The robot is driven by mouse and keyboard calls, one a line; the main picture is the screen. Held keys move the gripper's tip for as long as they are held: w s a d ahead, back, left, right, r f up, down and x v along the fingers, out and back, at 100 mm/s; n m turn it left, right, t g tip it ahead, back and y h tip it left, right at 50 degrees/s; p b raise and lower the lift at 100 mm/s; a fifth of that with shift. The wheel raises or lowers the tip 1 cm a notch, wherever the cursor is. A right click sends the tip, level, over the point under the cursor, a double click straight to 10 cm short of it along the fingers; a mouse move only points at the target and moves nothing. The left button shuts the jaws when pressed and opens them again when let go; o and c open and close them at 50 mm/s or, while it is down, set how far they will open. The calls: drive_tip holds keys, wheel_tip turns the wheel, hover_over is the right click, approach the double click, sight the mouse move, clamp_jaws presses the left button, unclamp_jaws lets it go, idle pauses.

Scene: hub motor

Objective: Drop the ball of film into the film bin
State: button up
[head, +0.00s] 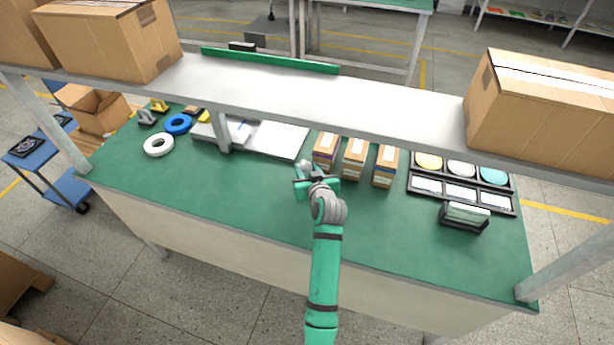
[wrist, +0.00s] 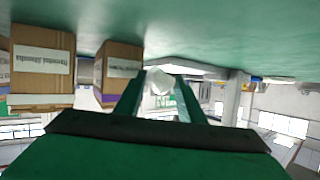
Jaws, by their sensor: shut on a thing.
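My gripper (head: 305,178) is above the green bench, just left of the nearest small cardboard box. It is shut on a small whitish ball of film (head: 307,165). In the wrist view the ball (wrist: 158,82) sits between the two fingertips (wrist: 160,98). Three small cardboard boxes with labels stand in a row on the bench: a left one (head: 325,148), a middle one (head: 354,158) and a right one (head: 385,166). Their label text is too small to read. I cannot tell which container is the film bin.
A grey shelf (head: 330,98) spans above the bench, with large cartons (head: 110,38) on it. Tape rolls (head: 158,145) and a flat grey unit (head: 270,138) lie left; black trays (head: 462,190) and a card holder (head: 464,217) lie right. The front bench (head: 215,195) is clear.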

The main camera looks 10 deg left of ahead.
drive_tip(key=shift+f, duration=1.5)
drive_tip(key=shift+f, duration=0.15)
drive_tip(key=o, duration=1)
